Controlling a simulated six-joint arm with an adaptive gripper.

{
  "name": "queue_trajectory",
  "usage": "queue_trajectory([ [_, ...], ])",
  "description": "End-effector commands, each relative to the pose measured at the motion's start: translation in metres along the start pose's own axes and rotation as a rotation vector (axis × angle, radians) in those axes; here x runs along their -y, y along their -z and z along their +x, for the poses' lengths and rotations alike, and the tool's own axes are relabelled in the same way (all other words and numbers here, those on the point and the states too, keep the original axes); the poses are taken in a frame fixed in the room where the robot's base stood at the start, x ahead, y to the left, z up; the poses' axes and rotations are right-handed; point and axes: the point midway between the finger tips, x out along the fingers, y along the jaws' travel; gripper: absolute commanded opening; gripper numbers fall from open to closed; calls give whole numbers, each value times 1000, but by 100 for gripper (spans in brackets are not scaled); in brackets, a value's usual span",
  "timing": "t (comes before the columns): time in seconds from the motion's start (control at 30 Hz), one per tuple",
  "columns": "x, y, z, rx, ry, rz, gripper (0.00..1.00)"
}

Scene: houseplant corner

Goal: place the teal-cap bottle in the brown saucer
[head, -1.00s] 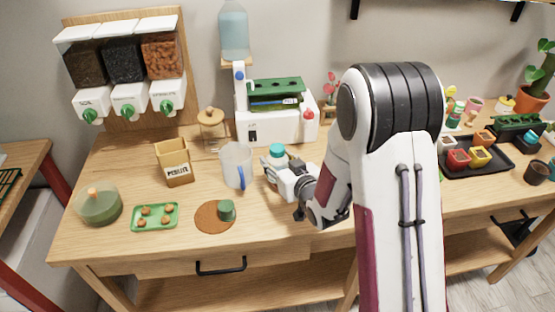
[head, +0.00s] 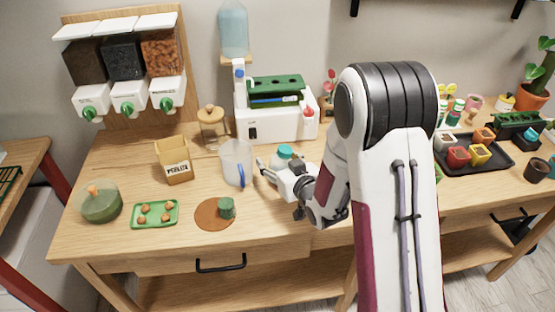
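The teal-cap bottle (head: 284,152) stands on the table right of the clear jug, close behind my gripper. Its teal cap shows, and the gripper covers most of its lower body. My gripper (head: 265,168) is low over the table, pointing left, with its fingers in front of or beside the bottle. I cannot tell whether they touch it or how far apart they are. The brown saucer (head: 207,217) lies flat near the table's front edge, left of my gripper. A small green pot-like object (head: 227,207) sits on the saucer's right part.
The clear jug with a blue handle (head: 236,163) stands between my gripper and the perlite box (head: 174,161). A green tray (head: 155,214) lies left of the saucer. A white machine (head: 275,123) stands behind the bottle. Bare table lies right of the saucer.

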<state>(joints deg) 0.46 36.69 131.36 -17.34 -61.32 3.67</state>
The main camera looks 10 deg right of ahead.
Motion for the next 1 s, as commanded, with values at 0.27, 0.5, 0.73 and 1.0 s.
queue_trajectory([
  [0.27,0,10,-5,-1,0,-1,58],
  [0.5,0,9,-32,0,-1,0,58],
  [0.73,0,9,-58,0,0,-1,58],
  [1.0,0,9,-76,0,-1,0,58],
])
